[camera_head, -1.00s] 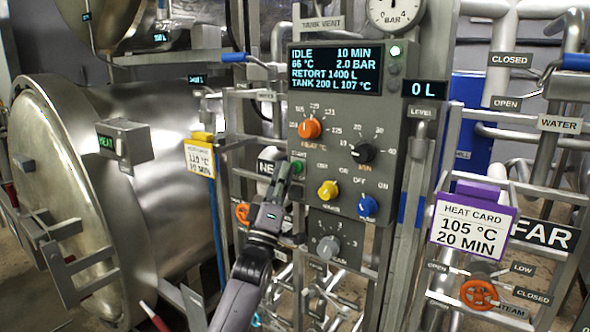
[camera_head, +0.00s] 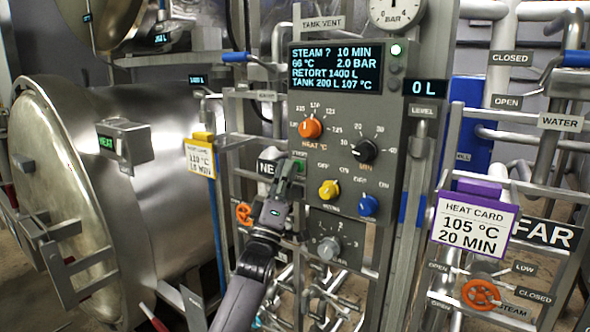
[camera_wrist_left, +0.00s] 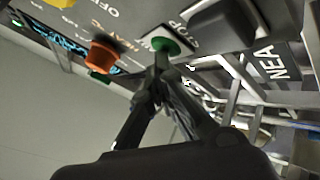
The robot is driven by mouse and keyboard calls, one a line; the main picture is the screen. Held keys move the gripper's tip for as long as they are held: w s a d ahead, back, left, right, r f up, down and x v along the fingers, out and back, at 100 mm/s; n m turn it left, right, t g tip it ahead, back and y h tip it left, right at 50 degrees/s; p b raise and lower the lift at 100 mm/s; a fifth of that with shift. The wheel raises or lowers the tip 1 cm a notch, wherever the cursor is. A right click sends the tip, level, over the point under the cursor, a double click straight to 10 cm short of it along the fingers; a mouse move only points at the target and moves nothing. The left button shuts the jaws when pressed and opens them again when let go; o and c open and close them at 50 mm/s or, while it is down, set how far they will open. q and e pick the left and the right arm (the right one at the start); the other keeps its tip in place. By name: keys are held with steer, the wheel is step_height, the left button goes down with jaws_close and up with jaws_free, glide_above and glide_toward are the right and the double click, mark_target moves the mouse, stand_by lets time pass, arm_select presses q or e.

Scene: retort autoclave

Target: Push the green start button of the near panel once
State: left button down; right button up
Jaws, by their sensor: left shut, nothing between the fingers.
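The near panel (camera_head: 345,195) is a grey box with a display, knobs and a round gauge on top. Its display (camera_head: 335,70) reads "STEAM ? 10 MIN". My right gripper is not in view.
An orange heat knob (camera_head: 310,128), a yellow knob (camera_head: 329,189) and a blue knob (camera_head: 367,205) sit close by on the panel. Pipes and rails crowd around it. A large steel retort (camera_head: 150,190) stands left, and a purple-framed heat card (camera_head: 474,222) hangs right.

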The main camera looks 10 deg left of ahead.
arm_select(q)
steer(key=shift+s, duration=0.1)
steer(key=shift+s+a+p, duration=0.3)
steer(key=shift+s+p, duration=0.3)
steer(key=shift+s, duration=0.35)
steer(key=shift+s+a+f+p, duration=0.1)
steer(key=shift+s+a+p, duration=0.25)
steer(key=shift+s, duration=0.4)
steer(key=shift+s+a+r+p, duration=0.1)
steer(key=shift+s+a+p, duration=0.1)
steer(key=shift+s+p, duration=0.45)
steer(key=shift+s+a+f+p, duration=0.1)
steer(key=shift+s+a+p, duration=0.15)
steer(key=shift+s, duration=0.65)
